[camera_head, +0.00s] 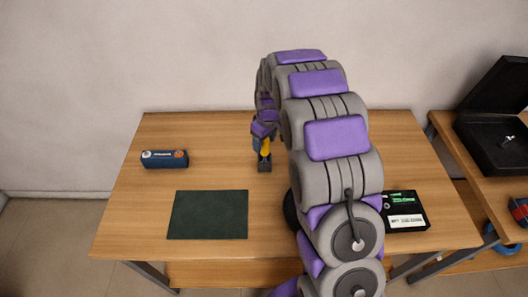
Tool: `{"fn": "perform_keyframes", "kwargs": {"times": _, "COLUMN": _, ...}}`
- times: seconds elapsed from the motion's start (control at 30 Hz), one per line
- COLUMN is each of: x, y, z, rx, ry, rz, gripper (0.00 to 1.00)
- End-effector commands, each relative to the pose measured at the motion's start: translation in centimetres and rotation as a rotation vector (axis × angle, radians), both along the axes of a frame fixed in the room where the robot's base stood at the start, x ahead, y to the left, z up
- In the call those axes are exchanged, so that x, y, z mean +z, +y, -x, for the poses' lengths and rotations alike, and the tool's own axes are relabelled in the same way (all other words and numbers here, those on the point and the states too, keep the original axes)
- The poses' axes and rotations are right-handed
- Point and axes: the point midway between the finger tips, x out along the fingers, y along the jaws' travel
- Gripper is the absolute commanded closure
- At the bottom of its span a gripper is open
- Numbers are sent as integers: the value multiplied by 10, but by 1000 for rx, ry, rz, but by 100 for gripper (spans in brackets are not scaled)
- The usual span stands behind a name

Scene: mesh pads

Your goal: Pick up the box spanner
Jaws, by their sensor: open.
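My arm reaches out over the wooden table, and my gripper (263,148) points down at its far end, near the middle of the table. It is open. A small yellow piece (266,147) shows at the gripper, with a dark grey block-like part (264,166) just below. I cannot tell whether these belong to my gripper or are the box spanner. No other thing in view can be clearly made out as the box spanner. My arm links hide part of the table to the right of the gripper.
A dark green mat (208,214) lies at front left of the table (150,208). An open black case (490,140) stands on a side table.

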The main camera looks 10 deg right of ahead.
Motion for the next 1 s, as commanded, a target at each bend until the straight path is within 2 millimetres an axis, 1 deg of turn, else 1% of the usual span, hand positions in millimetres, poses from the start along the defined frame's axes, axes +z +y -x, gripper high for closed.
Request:
{"fn": "perform_keyframes", "kwargs": {"times": 0.03, "x": -12, "y": 1, "z": -1, "rx": 1, "ry": 3, "rz": 1, "gripper": 37}}
{"fn": "perform_keyframes", "kwargs": {"times": 0.13, "x": -24, "y": 1, "z": -2, "rx": 1, "ry": 0, "rz": 1, "gripper": 37}}
{"fn": "perform_keyframes", "kwargs": {"times": 0.23, "x": -27, "y": 1, "z": -3, "rx": 1, "ry": -1, "rz": 0, "gripper": 37}}
{"fn": "perform_keyframes", "kwargs": {"times": 0.4, "x": -26, "y": 1, "z": -3, "rx": 0, "ry": -2, "rz": 1, "gripper": 37}}
{"fn": "perform_keyframes", "kwargs": {"times": 1.0, "x": -26, "y": 2, "z": -3, "rx": 0, "ry": -1, "rz": 1, "gripper": 95}}
